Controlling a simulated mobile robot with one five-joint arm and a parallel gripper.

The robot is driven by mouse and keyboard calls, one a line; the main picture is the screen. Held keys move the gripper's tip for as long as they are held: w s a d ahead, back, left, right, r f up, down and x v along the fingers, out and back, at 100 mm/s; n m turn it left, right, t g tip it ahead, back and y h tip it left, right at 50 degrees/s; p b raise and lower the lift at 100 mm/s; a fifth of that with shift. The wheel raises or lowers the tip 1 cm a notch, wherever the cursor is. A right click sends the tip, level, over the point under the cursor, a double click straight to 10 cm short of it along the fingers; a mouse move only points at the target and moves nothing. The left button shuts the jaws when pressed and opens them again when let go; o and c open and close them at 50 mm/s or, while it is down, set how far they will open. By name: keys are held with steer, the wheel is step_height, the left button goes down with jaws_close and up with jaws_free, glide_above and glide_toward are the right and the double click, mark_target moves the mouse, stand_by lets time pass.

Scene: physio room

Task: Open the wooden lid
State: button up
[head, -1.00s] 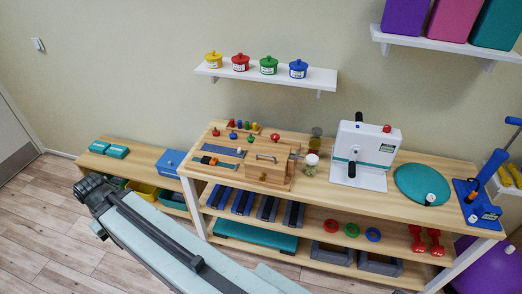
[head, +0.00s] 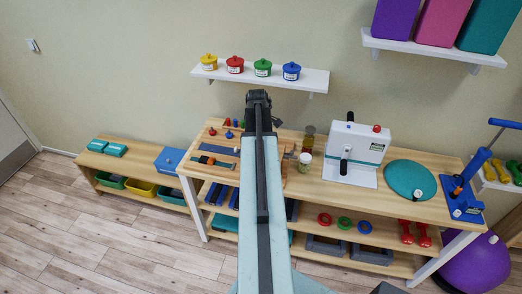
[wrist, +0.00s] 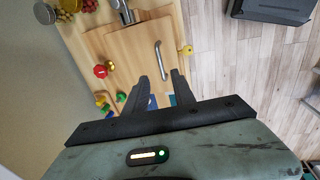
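The wooden lid (wrist: 128,48) is a light wood panel on a wooden board, and it looks closed in the wrist view. It carries a curved metal handle (wrist: 158,55). My gripper (wrist: 159,74) is open and empty. In the wrist view its fingertips lie on either side of the handle's near end; the gap in depth cannot be told. In the head view my gripper (head: 258,97) appears above the back of the wooden table (head: 330,193), and my arm hides most of the lid.
Red knobs (wrist: 101,71) and small coloured pegs stand on the other side. A jar (head: 304,162) and a white upright device (head: 354,155) stand to the right. A wall shelf (head: 260,78) with coloured pots hangs behind.

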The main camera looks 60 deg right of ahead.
steer(key=f+b, duration=0.2)
steer(key=d+f+b, duration=0.1)
steer(key=f+b, duration=0.5)
steer(key=shift+w+d, duration=0.15)
steer(key=shift+w, duration=0.2)
steer(key=shift+r, duration=0.1)
jaws_close()
stand_by(0.8)
